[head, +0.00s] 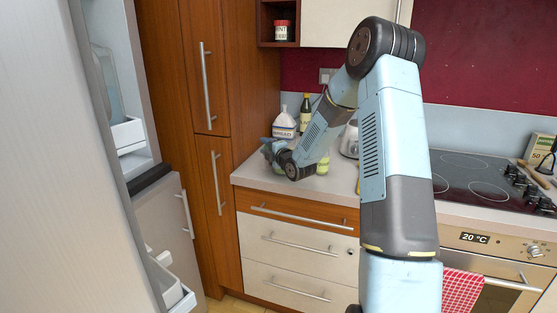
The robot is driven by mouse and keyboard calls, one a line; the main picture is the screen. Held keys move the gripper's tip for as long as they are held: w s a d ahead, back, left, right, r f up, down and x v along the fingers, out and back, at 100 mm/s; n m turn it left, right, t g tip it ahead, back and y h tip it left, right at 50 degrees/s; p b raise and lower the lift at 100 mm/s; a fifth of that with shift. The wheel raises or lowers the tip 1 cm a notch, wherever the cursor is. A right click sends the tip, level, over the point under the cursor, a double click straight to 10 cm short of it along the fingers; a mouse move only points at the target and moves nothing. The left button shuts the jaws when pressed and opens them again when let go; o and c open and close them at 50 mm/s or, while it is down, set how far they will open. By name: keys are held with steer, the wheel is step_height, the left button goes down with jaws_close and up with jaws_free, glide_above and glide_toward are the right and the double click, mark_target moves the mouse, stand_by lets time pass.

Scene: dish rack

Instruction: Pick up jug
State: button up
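A white, labelled, jug-like container (284,123) stands upright at the back of the counter, left of a dark bottle. My gripper (268,146) is low over the counter's left end, in front of the white container. It is small and turned partly away, so its opening and any contact cannot be told.
The dark bottle (305,114), a pale green item (323,166) and a metallic appliance (349,141) stand near my arm on the counter (250,175). A cooktop (468,180) is at right. The open fridge and tall cupboards bound the left.

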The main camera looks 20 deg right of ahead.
steer(key=shift+c, duration=0.4)
jaws_close()
stand_by(1.0)
